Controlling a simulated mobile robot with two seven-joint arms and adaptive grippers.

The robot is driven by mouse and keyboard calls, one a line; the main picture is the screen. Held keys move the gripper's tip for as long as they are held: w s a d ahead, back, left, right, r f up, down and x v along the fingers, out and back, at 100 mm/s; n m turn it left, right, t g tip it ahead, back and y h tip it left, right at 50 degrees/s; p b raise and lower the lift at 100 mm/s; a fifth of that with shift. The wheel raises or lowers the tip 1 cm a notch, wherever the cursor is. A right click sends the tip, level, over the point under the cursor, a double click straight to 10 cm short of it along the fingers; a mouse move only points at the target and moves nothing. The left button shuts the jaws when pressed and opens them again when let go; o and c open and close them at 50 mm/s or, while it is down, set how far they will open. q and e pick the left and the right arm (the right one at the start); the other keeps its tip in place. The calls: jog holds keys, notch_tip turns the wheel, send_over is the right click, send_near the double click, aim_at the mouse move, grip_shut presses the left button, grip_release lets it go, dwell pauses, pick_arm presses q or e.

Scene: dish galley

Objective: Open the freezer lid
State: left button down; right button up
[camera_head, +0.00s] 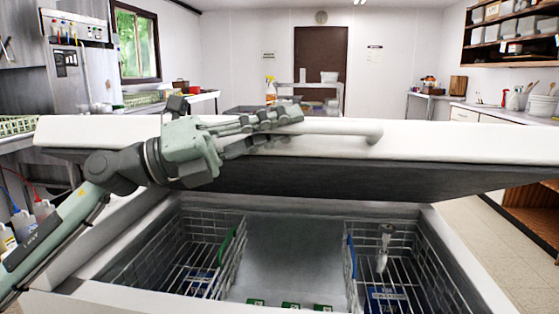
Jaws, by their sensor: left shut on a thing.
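The white freezer lid (450,142) is tilted up, raised at its front edge, with its dark underside showing. A gap opens onto the freezer (60,300) below. A white bar handle (345,131) runs along the lid's front face. My left gripper (285,118) is shut on the handle's left part, its fingers covering that end. My left arm comes in from the lower left. My right gripper is not in view.
A counter with bottles stands at the left.

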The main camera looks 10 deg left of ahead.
pick_arm(q)
jog(key=shift+n, duration=0.5)
jog(key=shift+w+r, duration=0.4)
jog(key=shift+r, duration=0.35)
jog(key=shift+w+r, duration=0.4)
jog(key=shift+r, duration=0.3)
jog(key=shift+w+r, duration=0.4)
jog(key=shift+r, duration=0.35)
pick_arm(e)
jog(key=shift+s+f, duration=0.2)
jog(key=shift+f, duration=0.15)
